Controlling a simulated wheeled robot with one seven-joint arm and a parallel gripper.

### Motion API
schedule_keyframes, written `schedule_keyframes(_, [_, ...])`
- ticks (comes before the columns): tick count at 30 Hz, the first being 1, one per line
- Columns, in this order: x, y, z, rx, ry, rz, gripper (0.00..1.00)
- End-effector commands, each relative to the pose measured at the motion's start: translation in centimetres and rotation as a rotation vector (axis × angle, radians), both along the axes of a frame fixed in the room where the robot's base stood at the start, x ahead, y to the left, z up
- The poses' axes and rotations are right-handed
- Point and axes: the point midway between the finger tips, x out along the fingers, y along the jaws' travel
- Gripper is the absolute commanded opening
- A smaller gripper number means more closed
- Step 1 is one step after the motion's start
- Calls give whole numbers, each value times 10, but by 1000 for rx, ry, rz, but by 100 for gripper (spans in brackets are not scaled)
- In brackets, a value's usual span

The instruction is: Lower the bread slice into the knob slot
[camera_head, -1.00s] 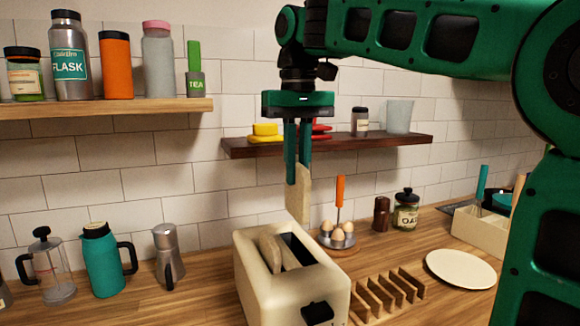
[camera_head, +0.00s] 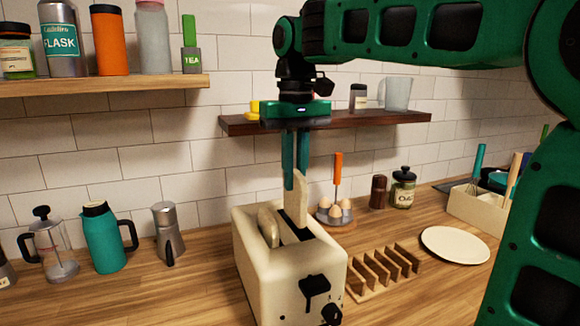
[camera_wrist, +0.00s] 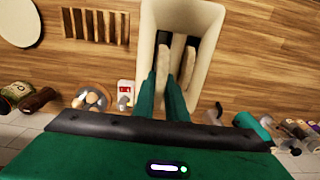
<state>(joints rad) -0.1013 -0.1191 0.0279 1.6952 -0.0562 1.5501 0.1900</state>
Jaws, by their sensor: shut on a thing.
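The cream toaster (camera_head: 262,275) stands on the counter, with a black lever (camera_head: 314,287) and a black knob (camera_head: 331,313) at the right of its front. My gripper (camera_head: 294,182) is above it, shut on an upright bread slice (camera_head: 297,207). The slice's lower end is at the right-hand, knob-side slot (camera_head: 291,233) and seems to dip into it; the depth is hard to tell. A second slice (camera_head: 268,226) sits in the left slot. In the wrist view, the held slice (camera_wrist: 162,62) lies between my fingers, left of the second slice (camera_wrist: 188,64).
A wooden rack (camera_head: 385,270) and a plate (camera_head: 455,245) are right of the toaster. An egg holder (camera_head: 335,217) stands behind it. A moka pot (camera_head: 167,232) and teal jug (camera_head: 103,238) are at left. A dark shelf (camera_head: 375,120) runs behind my gripper.

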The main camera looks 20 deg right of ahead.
Motion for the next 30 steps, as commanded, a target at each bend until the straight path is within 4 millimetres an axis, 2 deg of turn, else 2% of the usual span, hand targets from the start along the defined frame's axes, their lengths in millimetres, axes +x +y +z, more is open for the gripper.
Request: schedule_keyframes(30, [0,1,-67,0,0,1,0])
